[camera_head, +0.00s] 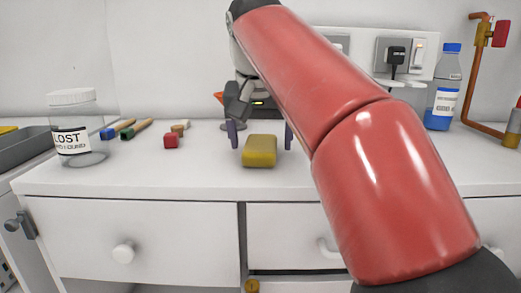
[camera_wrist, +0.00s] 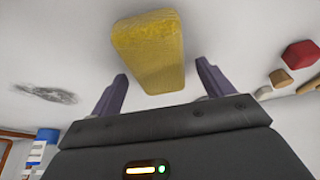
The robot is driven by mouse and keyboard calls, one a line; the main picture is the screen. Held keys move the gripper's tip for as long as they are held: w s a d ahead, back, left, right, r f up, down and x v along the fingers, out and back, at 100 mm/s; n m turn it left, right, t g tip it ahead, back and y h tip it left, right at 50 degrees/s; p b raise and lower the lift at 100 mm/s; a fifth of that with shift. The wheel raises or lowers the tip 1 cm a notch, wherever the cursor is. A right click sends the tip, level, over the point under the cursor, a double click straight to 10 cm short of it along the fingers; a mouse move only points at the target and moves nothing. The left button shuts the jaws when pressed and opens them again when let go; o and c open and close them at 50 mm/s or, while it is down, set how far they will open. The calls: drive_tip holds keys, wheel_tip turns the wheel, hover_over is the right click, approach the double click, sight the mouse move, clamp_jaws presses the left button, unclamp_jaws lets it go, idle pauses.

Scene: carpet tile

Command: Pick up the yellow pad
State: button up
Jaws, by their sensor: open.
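The yellow pad (camera_head: 259,151) is a block lying on the white counter near its front edge in the head view. In the wrist view the yellow pad (camera_wrist: 149,52) lies just beyond the fingertips, its near end roughly between them. My gripper (camera_head: 260,136) is open, with one finger to the left of the pad and the other to the right. In the wrist view my gripper (camera_wrist: 164,82) shows both fingers apart with nothing held.
A red block (camera_head: 171,141) and brushes (camera_head: 135,128) lie left of the pad. A labelled jar (camera_head: 72,140) stands further left. A blue-capped bottle (camera_head: 444,90) and copper pipe (camera_head: 474,85) are at the back right. Drawers (camera_head: 135,235) are below the counter edge.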

drive_tip(key=shift+f, duration=0.15)
drive_tip(key=c, duration=1.1)
drive_tip(key=shift+o, duration=0.2)
